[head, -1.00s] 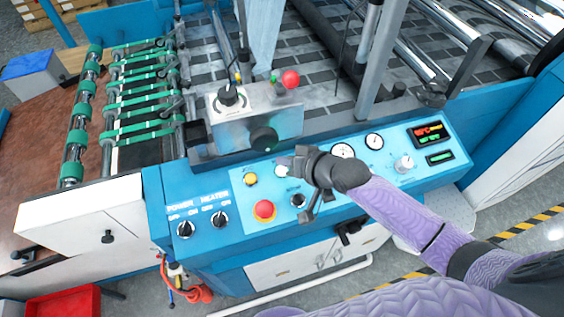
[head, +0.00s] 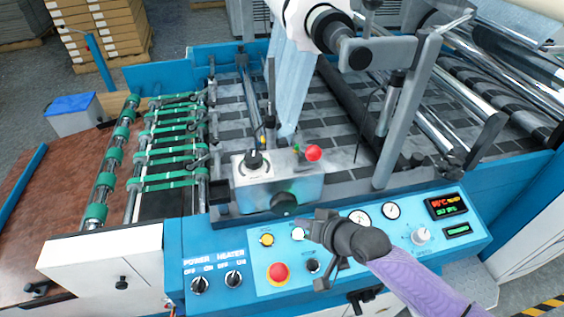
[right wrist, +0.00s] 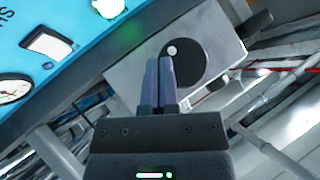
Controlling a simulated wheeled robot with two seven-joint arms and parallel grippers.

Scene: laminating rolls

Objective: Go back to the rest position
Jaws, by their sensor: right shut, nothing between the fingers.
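My right gripper (head: 304,224) is in front of the middle of the blue control panel (head: 390,248), by a pale round button (head: 298,234). In the right wrist view its two fingers (right wrist: 159,64) are shut together with nothing between them. Behind the tips there is a dark round knob (right wrist: 190,60) on a grey box; I cannot tell whether they touch. My right forearm comes in from the lower right. My left gripper is not in view.
A red emergency button (head: 278,272), two selector switches and gauges (head: 390,210) sit close around the gripper. The grey box (head: 300,186) with a red knob (head: 313,153) stands just above it. Rollers (head: 430,120) lie behind. The green-banded conveyor (head: 170,150) is at left.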

